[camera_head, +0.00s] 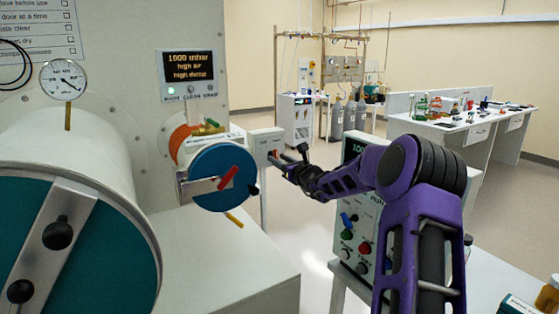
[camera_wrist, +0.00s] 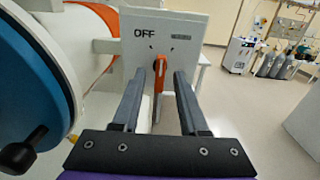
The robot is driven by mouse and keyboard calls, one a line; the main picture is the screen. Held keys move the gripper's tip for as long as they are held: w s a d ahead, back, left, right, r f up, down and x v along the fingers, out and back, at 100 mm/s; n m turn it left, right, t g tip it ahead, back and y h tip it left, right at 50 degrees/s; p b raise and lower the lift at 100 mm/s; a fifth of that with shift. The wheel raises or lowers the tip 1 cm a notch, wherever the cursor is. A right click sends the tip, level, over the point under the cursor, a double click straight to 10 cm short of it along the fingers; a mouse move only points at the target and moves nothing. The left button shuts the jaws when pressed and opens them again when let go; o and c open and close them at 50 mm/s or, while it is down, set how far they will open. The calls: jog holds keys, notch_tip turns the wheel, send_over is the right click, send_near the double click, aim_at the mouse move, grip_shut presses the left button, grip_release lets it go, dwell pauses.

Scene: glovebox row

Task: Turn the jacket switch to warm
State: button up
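The jacket switch (camera_wrist: 160,72) is an orange lever on the front of a pale box. It stands roughly upright in the wrist view. Above it, "OFF" (camera_wrist: 144,33) is printed at left, and a small grey label (camera_wrist: 181,37) at right is too small to read. My gripper (camera_wrist: 161,80) is open, with one dark finger on each side of the lever and gaps visible on both sides. Whether the tips reach past the lever's face is unclear. In the head view my gripper (camera_head: 288,165) is at the pale box (camera_head: 264,142); the lever is mostly hidden there.
A small chamber with a blue door (camera_head: 218,160) and red handle sits just left of the box. A large chamber with a teal door (camera_head: 110,245) is at near left. A pump unit (camera_head: 350,225) stands below my arm.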

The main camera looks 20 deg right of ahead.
jog(key=shift+s, duration=0.15)
jog(key=s+d+b, duration=0.1)
jog(key=s+d, duration=0.2)
jog(key=s, duration=1.4)
jog(key=shift+d, duration=0.2)
jog(key=shift+w+a, duration=0.1)
jog(key=shift+w, duration=0.05)
